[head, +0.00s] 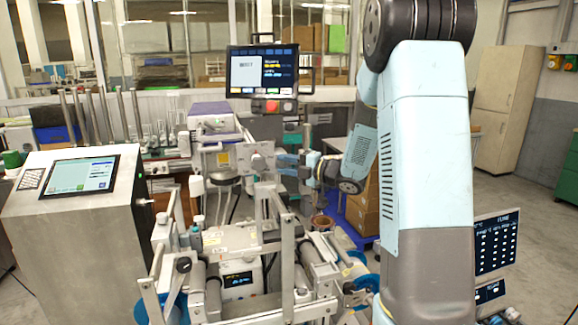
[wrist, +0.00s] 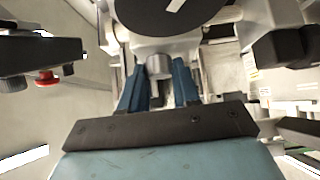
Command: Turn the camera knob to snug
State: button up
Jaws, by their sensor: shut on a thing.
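The camera knob (wrist: 159,66) is a small grey metal cylinder in the wrist view, under a pale housing with a dark disc (wrist: 165,14) bearing a white mark. My gripper (wrist: 158,84) has its two blue fingers on either side of the knob, shut on it. In the head view my gripper (head: 284,160) reaches from the right to the grey metal plate (head: 258,160) of the machine at mid-picture. There the knob is too small and covered to make out. How tight the knob is cannot be told.
A monitor (head: 262,70) with a red button (head: 272,106) stands behind the gripper. The roller frame (head: 240,240) fills the space in front and below. A steel cabinet with a screen (head: 80,175) stands at left. A dark block (wrist: 280,48) is close at right in the wrist view.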

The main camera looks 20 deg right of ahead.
jog(key=m+t+y, duration=0.1)
jog(key=m, duration=0.1)
jog(key=f+m+t, duration=0.1)
jog(key=m+t, duration=0.1)
jog(key=shift+y, duration=0.4)
jog(key=o, duration=0.8)
jog(key=shift+o, duration=1.3)
jog(key=shift+r, duration=0.15)
jog(key=v, duration=1.3)
jog(key=shift+s+d+f, duration=0.15)
jog(key=shift+s+f, duration=0.15)
